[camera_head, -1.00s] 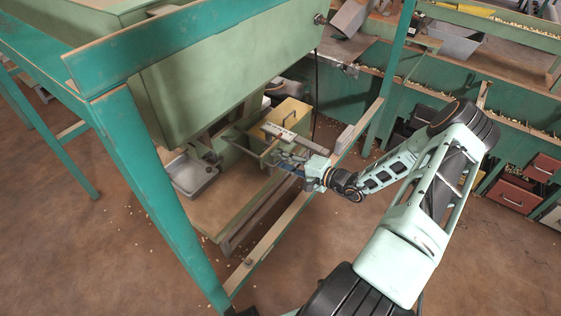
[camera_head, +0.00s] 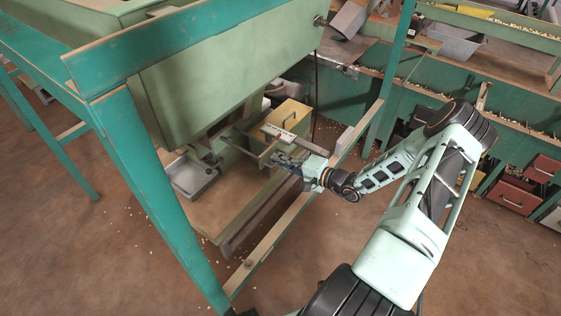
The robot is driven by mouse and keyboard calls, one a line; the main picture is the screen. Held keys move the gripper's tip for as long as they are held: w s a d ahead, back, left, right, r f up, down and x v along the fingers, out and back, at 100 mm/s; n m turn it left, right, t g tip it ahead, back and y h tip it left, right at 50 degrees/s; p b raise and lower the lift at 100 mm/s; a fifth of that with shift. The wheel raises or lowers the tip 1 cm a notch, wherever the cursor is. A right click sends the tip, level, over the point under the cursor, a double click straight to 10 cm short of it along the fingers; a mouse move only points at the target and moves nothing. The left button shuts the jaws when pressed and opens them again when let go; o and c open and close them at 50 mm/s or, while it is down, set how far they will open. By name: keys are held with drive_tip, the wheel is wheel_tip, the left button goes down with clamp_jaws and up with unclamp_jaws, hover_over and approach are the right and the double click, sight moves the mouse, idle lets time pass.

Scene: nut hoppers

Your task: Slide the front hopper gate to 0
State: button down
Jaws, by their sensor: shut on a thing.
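The front hopper (camera_head: 235,65) is a large green box at the upper middle, held in a teal frame. Below its outlet, a flat green gate part (camera_head: 242,146) extends right toward my gripper. A pale scale plate (camera_head: 278,132) with small marks lies just behind my fingers; its figures are too small to read. My gripper (camera_head: 282,162) reaches in from the right and is shut at the gate's right end. The fingers and the gripped part are small and partly hidden, so the exact grip and the gate's reading cannot be told.
A grey metal tray (camera_head: 190,178) sits under the outlet at left. A yellow-tan box (camera_head: 291,113) stands behind the scale. A teal post (camera_head: 160,190) rises at front left, and a wooden rail (camera_head: 265,247) crosses below my gripper. Nut-filled shelves (camera_head: 480,65) line the back right.

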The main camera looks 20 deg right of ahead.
drive_tip(key=r+b+x, duration=0.1)
drive_tip(key=x, duration=0.6)
drive_tip(key=shift+w+r, duration=0.25)
drive_tip(key=shift+r, duration=0.05)
drive_tip(key=shift+a, duration=0.1)
drive_tip(key=c, duration=2.2)
unclamp_jaws()
drive_tip(key=shift+o, duration=0.5)
drive_tip(key=shift+s, duration=0.1)
drive_tip(key=v, duration=1.1)
drive_tip(key=shift+s+d, duration=0.2)
drive_tip(key=shift+s, duration=0.15)
drive_tip(key=shift+r, duration=0.1)
